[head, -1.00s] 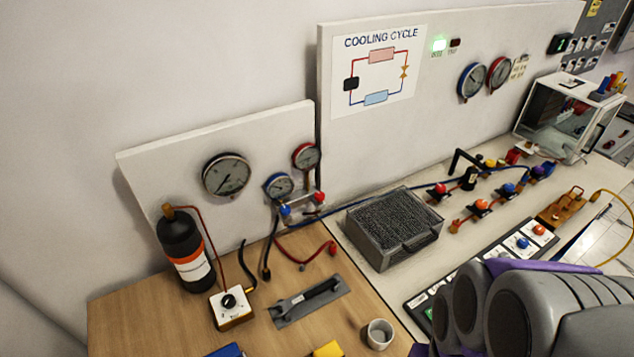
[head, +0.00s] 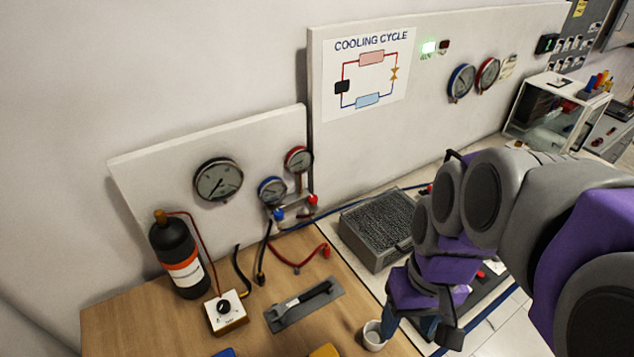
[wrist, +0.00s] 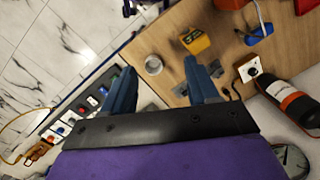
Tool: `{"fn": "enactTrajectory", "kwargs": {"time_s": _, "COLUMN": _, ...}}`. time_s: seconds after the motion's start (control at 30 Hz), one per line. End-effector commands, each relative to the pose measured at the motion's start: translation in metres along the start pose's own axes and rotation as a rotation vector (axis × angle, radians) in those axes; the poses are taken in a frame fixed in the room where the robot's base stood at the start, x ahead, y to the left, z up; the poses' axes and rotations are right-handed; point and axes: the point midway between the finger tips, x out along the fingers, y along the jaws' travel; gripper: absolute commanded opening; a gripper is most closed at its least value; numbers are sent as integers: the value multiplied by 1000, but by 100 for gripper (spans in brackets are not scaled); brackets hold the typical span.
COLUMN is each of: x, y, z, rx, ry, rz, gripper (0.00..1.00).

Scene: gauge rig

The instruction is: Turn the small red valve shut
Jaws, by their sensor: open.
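A small red valve knob (head: 313,200) sits on the right of the gauge manifold, under the red-rimmed gauge (head: 298,159). A blue knob (head: 279,214) is on the manifold's left, under the blue-rimmed gauge (head: 272,190). My gripper (head: 410,328) is low at the front right, well away from the red knob, near the cup (head: 375,337). In the wrist view my gripper (wrist: 160,72) shows two blue fingers spread apart with nothing held between them. I cannot make out the red knob in the wrist view.
A black bottle (head: 178,258) and a dial box (head: 226,312) stand left on the wooden table. A flat grey plate with a tool (head: 305,304) lies in front of the manifold. Hoses hang below it. A grey finned box (head: 376,226) stands to the right. A yellow block (wrist: 195,40) lies near the cup.

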Motion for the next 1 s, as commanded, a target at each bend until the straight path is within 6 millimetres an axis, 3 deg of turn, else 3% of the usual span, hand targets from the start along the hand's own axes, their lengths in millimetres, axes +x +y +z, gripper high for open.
{"fn": "enactTrajectory", "kwargs": {"time_s": 0.03, "x": -9, "y": -2, "z": -20, "rx": -35, "ry": 7, "rz": -13, "gripper": 59}}
{"fn": "enactTrajectory", "kwargs": {"time_s": 0.23, "x": -40, "y": -12, "z": -92, "rx": -184, "ry": 45, "rz": -65, "gripper": 59}}
{"fn": "enactTrajectory", "kwargs": {"time_s": 0.53, "x": -71, "y": -24, "z": -196, "rx": -402, "ry": 114, "rz": -130, "gripper": 59}}
{"fn": "enactTrajectory", "kwargs": {"time_s": 1.0, "x": -80, "y": -34, "z": -340, "rx": -734, "ry": 232, "rz": -184, "gripper": 59}}
